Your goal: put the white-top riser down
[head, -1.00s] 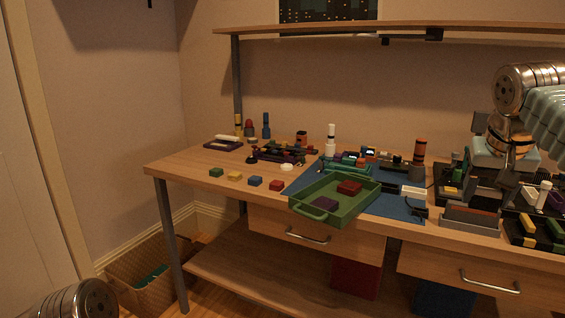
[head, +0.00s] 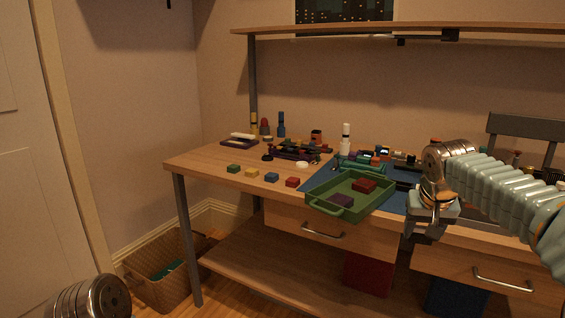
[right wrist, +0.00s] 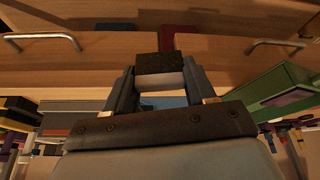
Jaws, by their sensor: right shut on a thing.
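My right gripper (head: 421,232) hangs in front of the table's front edge, right of the green tray, fingers pointing down. In the right wrist view my gripper (right wrist: 160,84) is shut on the white-top riser (right wrist: 160,66), a small block with a dark face and a white face, held between the two fingers. The riser is clear of the tabletop in that view. In the head view it is mostly hidden by my gripper and too small to make out. My left gripper is out of the picture; only part of my left arm shows at the lower left.
The green tray (head: 322,204) holds a red block (head: 364,185) and a purple block (head: 341,200). Several coloured blocks line the front left of the wooden table (head: 200,164). Drawers with handles (head: 322,233) sit below the edge.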

